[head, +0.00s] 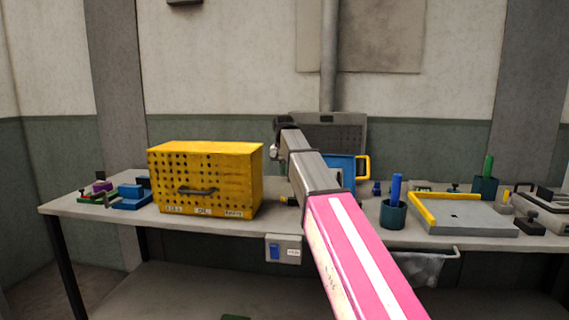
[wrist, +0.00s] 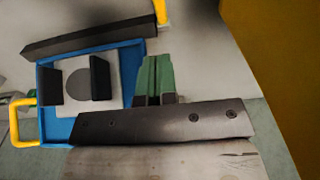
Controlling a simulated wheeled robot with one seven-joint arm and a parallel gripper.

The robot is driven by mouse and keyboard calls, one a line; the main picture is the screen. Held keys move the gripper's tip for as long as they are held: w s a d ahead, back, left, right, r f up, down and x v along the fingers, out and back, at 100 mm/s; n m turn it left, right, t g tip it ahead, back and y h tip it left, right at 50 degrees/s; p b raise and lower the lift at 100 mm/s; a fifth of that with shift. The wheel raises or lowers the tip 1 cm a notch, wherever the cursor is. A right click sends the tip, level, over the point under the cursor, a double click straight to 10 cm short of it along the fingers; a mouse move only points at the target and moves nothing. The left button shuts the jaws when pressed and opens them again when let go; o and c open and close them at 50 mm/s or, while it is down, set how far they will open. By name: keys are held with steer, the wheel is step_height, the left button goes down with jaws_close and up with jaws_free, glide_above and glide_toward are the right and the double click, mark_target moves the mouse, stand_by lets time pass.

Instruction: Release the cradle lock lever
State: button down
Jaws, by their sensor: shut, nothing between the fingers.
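A blue frame with a yellow loop handle (head: 363,166) stands on the bench behind my arm in the head view. In the wrist view the blue frame (wrist: 46,90) holds a pale plate with a grey round disc (wrist: 82,84) between two dark blocks. Its yellow loop (wrist: 20,122) is at the left. Another yellow piece (wrist: 160,12) is at the top. I cannot tell which part is the lock lever. My gripper (wrist: 155,62) has green fingers, shut and empty, just right of the blue frame. In the head view my arm hides the gripper.
A yellow perforated cabinet (head: 205,178) stands left of my arm and fills the right of the wrist view (wrist: 285,75). A dark bar (wrist: 85,42) crosses above the frame. Right of my arm are a cup with a blue handle (head: 393,214) and a grey tray (head: 465,218).

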mark_target(283, 198)
step_height(283, 198, down, 5)
steer(key=shift+r, duration=0.1)
steer(key=shift+s+a+f, duration=0.1)
steer(key=shift+s+f, duration=0.55)
steer(key=shift+f, duration=0.25)
steer(key=shift+s+a+f, duration=0.1)
steer(key=shift+s+f, duration=0.15)
steer(key=shift+f, duration=0.35)
steer(key=shift+s+f+t, duration=0.3)
steer(key=shift+s+t, duration=0.25)
steer(key=shift+t, duration=0.05)
steer(key=shift+s+a+f+t+h, duration=0.15)
steer(key=shift+s+f+t, duration=0.15)
steer(key=shift+t, duration=0.2)
steer(key=shift+s+f+t+h, duration=0.15)
steer(key=shift+s+f+t, duration=0.1)
steer(key=shift+t, duration=0.25)
steer(key=shift+s+f+t, duration=0.25)
steer(key=shift+f+t, duration=0.35)
steer(key=shift+t, duration=0.2)
steer(key=shift+s+a+f, duration=0.1)
steer(key=shift+f, duration=0.25)
